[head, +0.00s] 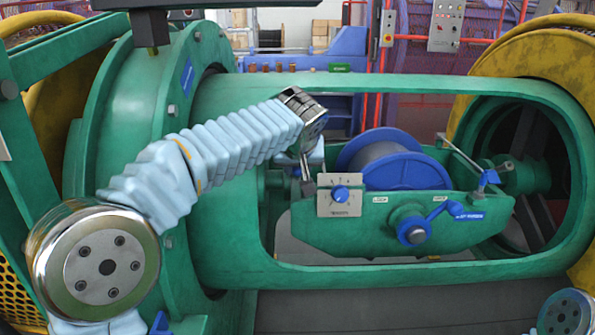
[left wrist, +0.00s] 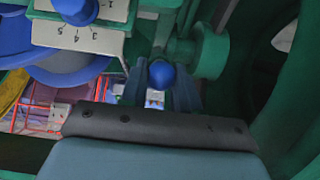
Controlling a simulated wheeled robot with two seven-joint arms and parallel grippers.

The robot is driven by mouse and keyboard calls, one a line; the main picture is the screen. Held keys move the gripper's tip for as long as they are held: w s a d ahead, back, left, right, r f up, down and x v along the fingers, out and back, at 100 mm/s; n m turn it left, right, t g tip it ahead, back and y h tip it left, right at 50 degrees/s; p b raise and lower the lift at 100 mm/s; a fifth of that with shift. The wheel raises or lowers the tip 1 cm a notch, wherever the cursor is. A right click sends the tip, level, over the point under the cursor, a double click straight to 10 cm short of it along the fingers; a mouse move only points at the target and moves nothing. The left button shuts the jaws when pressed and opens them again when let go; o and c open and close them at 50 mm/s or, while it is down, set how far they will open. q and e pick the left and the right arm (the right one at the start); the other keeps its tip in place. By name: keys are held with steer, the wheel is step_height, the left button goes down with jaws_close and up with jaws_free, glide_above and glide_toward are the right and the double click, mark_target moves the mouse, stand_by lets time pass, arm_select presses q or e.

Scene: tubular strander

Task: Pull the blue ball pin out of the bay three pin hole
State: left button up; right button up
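My left gripper (head: 307,180) reaches down to the left end of the green cradle, just left of the white dial plate. In the left wrist view the blue ball (left wrist: 162,75) of the pin sits between the two dark fingers of my left gripper (left wrist: 160,85). The fingers lie close on both sides of the ball; I cannot tell whether they touch it. The pin's shank and its hole are hidden behind the ball and fingers. In the head view I cannot make out the pin. My right gripper is not in view.
A numbered dial plate (head: 326,208) with a blue knob (head: 340,194) stands close by; the plate also shows in the left wrist view (left wrist: 60,36). A blue reel (head: 405,172) sits in the cradle (head: 340,240). The green tube's upper rail (head: 400,84) and lower rail (head: 400,275) frame the opening.

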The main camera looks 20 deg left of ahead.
arm_select(q)
jaws_close()
steer(key=shift+s+d+r+b, duration=0.1)
steer(key=shift+s+d+r, duration=0.15)
steer(key=shift+s+r, duration=0.45)
steer(key=shift+s+d+r+b, duration=0.15)
steer(key=shift+s+r, duration=0.25)
steer(key=shift+s, duration=0.55)
steer(key=shift+s+d+r+b, duration=0.1)
steer(key=shift+s+d+r, duration=0.2)
steer(key=shift+s+r, duration=0.4)
steer(key=shift+s+f, duration=0.1)
steer(key=shift+s, duration=0.1)
steer(key=shift+s+d+r, duration=0.2)
steer(key=shift+s+r, duration=0.2)
steer(key=shift+s, duration=0.2)
steer(key=shift+s+d+r, duration=0.15)
steer(key=shift+s+r, duration=0.2)
steer(key=shift+s, duration=0.2)
